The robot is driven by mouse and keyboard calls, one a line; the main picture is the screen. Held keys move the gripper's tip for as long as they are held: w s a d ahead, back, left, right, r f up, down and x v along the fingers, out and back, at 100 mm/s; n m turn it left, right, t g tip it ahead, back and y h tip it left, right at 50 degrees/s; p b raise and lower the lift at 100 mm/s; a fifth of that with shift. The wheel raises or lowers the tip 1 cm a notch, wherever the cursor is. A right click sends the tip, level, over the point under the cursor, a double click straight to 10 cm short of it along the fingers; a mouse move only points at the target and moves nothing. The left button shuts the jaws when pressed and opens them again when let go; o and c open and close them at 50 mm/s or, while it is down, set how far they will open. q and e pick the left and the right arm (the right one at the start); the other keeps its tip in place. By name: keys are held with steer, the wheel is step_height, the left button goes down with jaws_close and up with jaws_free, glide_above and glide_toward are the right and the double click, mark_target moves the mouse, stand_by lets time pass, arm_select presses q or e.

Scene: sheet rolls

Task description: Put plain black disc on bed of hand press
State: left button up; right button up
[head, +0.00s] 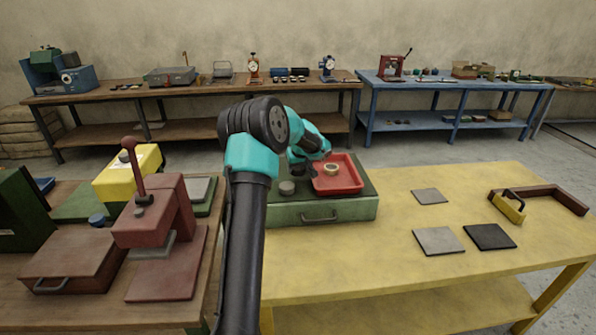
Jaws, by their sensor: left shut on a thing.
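The hand press, red with a lever on top (155,212), stands on the left bench. Its bed, a flat red plate (168,275), is bare at the front. My left gripper (299,167) is beyond my forearm, over the green drawer box (310,212) near the red tray (348,183). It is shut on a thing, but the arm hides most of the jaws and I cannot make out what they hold. A dark grey disc (287,187) sits on the box below the gripper. A round piece with a brassy rim (331,169) lies in the tray. My right gripper is not in view.
A dark red case with a handle (72,262) and a yellow block (128,172) stand near the press. On the yellow table (390,280) lie several flat plates, one of them black (490,236), and a brown angle piece (545,195). The table's front middle is clear.

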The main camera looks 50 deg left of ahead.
arm_select(q)
steer(key=s+d+r, duration=0.1)
steer(key=s+d, duration=0.8)
steer(key=d, duration=0.3)
steer(key=shift+s+d+r, duration=0.15)
steer(key=shift+s+r, duration=0.05)
stand_by(0.4)
steer(key=w+d+f+m+t+h, duration=0.1)
steer(key=w+d+m, duration=0.35)
steer(key=d, duration=0.55)
steer(key=w+d+f+m+t+h, duration=0.1)
steer(key=w+d+f+m+h, duration=0.1)
steer(key=w+d+m, duration=0.5)
steer(key=w+d+f+m+h, duration=0.1)
steer(key=d+m, duration=0.4)
steer(key=d, duration=1.8)
steer(key=shift+w+d+t+h, duration=0.2)
steer(key=shift+t+h, duration=0.1)
steer(key=shift+h, duration=0.5)
steer(key=shift+a+f+m, duration=0.1)
steer(key=shift+m, duration=0.15)
